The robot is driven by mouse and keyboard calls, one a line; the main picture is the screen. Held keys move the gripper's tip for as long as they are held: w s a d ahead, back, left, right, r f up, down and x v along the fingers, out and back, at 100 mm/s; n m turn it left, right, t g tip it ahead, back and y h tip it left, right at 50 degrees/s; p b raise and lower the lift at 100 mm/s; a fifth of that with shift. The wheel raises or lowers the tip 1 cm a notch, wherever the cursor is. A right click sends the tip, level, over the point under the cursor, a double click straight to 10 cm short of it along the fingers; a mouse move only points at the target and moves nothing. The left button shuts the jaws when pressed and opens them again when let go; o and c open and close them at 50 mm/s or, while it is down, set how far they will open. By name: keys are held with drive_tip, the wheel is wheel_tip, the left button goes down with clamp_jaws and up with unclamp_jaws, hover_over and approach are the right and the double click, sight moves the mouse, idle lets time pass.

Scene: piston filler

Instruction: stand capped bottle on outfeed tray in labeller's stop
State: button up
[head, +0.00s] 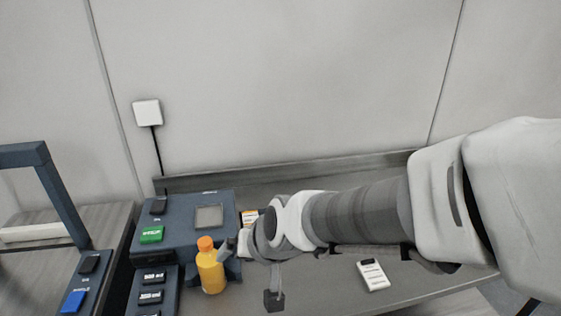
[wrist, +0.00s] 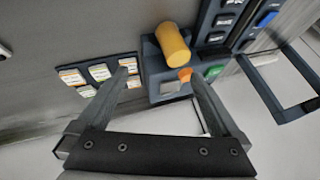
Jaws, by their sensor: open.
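A yellow-orange bottle (head: 210,272) with an orange cap (head: 205,243) stands upright in front of a dark blue machine (head: 178,222). My gripper (head: 229,246) is just right of the bottle's upper part. In the wrist view, the bottle (wrist: 173,43) and its cap (wrist: 184,75) lie beyond the fingertips. My gripper (wrist: 159,66) is open there, with nothing between its fingers. I cannot make out the outfeed tray for certain.
A dark panel with several labelled pieces (wrist: 100,73) lies beside the machine, mostly hidden by my arm in the head view. Button panels (head: 151,292) and a dark frame (head: 62,205) are at left. A white handheld device (head: 373,275) lies on the bench, with free room around it.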

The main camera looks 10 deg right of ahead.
drive_tip(key=s+d+r+h, duration=0.1)
drive_tip(key=s+d+r, duration=0.3)
drive_tip(key=d, duration=0.3)
drive_tip(key=s+d+r+h, duration=0.2)
drive_tip(key=s+d+r, duration=0.3)
drive_tip(key=s+d, duration=0.1)
drive_tip(key=shift+s+d+n+h, duration=0.3)
drive_tip(key=shift+d+n, duration=0.1)
drive_tip(key=shift+d, duration=0.1)
